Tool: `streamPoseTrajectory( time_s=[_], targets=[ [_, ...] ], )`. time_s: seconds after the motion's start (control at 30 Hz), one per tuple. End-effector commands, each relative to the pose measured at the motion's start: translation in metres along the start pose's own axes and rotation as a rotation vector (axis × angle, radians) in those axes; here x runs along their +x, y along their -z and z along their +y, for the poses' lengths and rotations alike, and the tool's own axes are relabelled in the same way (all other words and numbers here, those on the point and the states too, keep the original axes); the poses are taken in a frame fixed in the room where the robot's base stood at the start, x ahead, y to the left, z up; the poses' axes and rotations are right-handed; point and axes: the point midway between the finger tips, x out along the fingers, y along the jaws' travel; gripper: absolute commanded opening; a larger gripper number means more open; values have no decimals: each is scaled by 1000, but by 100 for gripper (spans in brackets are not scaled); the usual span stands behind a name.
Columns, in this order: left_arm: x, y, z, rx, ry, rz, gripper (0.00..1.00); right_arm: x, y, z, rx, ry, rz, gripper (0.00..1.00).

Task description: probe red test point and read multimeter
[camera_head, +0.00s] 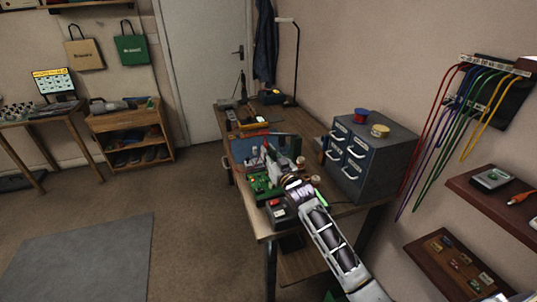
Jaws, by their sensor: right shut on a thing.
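My right gripper (285,172) reaches over the workbench (262,229) from the lower right. It is shut on a thin thing, perhaps a probe, too small and too covered to make out. Under and beside the gripper lies a green circuit board (260,184). The red test point cannot be picked out at this size, and I cannot tell whether the held thing touches the board. A dark box with a red patch (279,214) stands at the near end of the bench; I cannot tell whether it is the multimeter. No reading is legible. My left gripper is out of view.
A grey drawer cabinet (376,154) stands on the bench to the right of my arm. Tools and a lamp (297,62) are towards the far end. Coloured cables (437,130) hang on the right wall above wooden shelves (490,205). The floor at left is free.

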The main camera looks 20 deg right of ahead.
Motion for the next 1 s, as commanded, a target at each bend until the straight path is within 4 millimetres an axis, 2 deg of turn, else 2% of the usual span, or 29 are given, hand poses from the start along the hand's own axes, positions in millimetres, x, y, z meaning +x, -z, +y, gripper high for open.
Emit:
streamPoseTrajectory(
  time_s=[1.0],
  targets=[
    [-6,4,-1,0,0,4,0,0,0,0,0,0,0,0]
  ],
)
